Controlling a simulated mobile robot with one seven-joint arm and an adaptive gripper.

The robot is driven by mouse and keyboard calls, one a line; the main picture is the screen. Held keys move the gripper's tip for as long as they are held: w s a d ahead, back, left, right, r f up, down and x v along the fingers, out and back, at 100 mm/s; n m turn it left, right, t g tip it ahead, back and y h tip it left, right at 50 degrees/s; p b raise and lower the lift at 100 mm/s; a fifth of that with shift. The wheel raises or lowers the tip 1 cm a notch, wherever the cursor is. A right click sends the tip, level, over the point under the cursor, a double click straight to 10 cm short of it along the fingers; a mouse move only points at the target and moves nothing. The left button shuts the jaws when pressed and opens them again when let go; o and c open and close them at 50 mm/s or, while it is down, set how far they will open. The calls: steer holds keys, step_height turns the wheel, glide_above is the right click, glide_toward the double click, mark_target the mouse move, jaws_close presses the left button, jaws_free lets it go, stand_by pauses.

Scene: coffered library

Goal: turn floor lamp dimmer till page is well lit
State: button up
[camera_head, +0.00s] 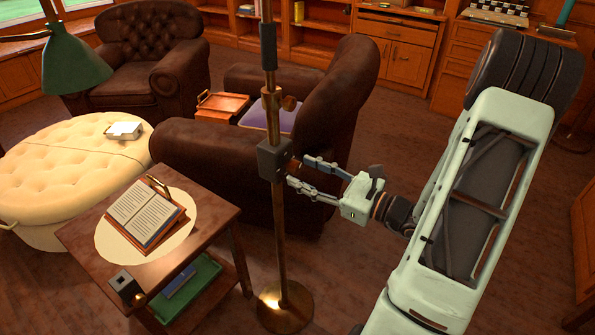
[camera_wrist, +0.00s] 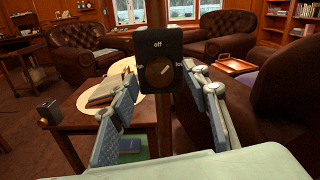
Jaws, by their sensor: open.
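The floor lamp has a brass pole (camera_head: 278,220), a round base (camera_head: 285,308) and a green shade (camera_head: 72,62) at upper left. A dark dimmer box (camera_head: 273,160) is fixed on the pole. In the wrist view the box (camera_wrist: 158,42) reads "off" at top, with partly hidden labels at each side. Its round knob (camera_wrist: 158,74) has a pale pointer aimed up and right. My gripper (camera_head: 299,172) is open just right of the box, its fingers on either side of the knob; contact cannot be told. An open book (camera_head: 146,212) lies on a stand over a pale round patch.
The book's side table (camera_head: 80,235) carries a small dark box (camera_head: 125,287) and has a green lower tray (camera_head: 190,290). A leather armchair (camera_head: 330,110) stands close behind the pole. A cream ottoman (camera_head: 60,170) is at left. Open floor shows right of the pole.

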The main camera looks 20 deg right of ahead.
steer(key=shift+x, duration=1.35)
steer(key=c, duration=1.2)
